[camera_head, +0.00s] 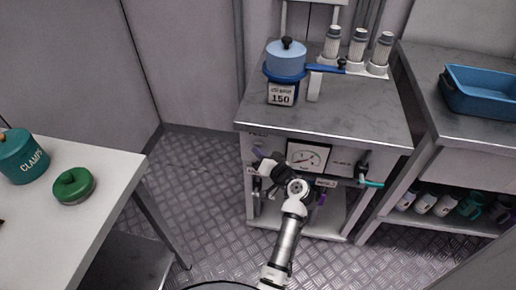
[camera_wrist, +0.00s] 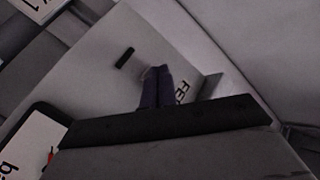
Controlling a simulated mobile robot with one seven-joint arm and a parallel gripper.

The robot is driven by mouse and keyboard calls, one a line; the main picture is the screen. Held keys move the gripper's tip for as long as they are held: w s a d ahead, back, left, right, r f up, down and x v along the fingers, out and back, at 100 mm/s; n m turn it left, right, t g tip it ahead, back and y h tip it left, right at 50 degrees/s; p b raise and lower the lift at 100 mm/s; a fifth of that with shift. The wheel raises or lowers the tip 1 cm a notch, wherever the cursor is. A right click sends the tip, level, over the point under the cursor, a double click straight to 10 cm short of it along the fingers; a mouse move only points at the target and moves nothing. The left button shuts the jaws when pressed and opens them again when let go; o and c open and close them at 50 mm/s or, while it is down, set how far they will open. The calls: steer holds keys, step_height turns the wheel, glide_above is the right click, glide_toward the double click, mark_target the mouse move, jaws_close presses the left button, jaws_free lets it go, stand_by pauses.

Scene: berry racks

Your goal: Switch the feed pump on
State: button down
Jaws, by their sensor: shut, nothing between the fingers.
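The pump panel is on the front of the metal bench (camera_head: 330,120), around a pressure gauge (camera_head: 307,157). In the wrist view, a pale panel face (camera_wrist: 115,80) carries a small dark slot-like part (camera_wrist: 124,57) and a label starting "FE" (camera_wrist: 183,90), partly hidden by my fingers. I cannot tell whether the dark part is the pump switch or which way it is set. My gripper (camera_head: 259,158) is at the panel's left side, left of the gauge. In the wrist view its fingers (camera_wrist: 154,72) are together and empty, close to the panel; contact is unclear.
A blue pot (camera_head: 286,60) on a stand marked 150 and several grey-capped bottles (camera_head: 358,45) stand on the bench. A teal-handled valve (camera_head: 368,183) sticks out at right. A white table (camera_head: 110,170) with green containers is at left. Floor between is clear.

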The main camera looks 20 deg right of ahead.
steer(key=shift+s+a, duration=0.5)
steer(key=shift+s, duration=0.25)
steer(key=s+a, duration=0.3)
steer(key=s, duration=0.2)
steer(key=shift+a, duration=0.2)
stand_by(0.3)
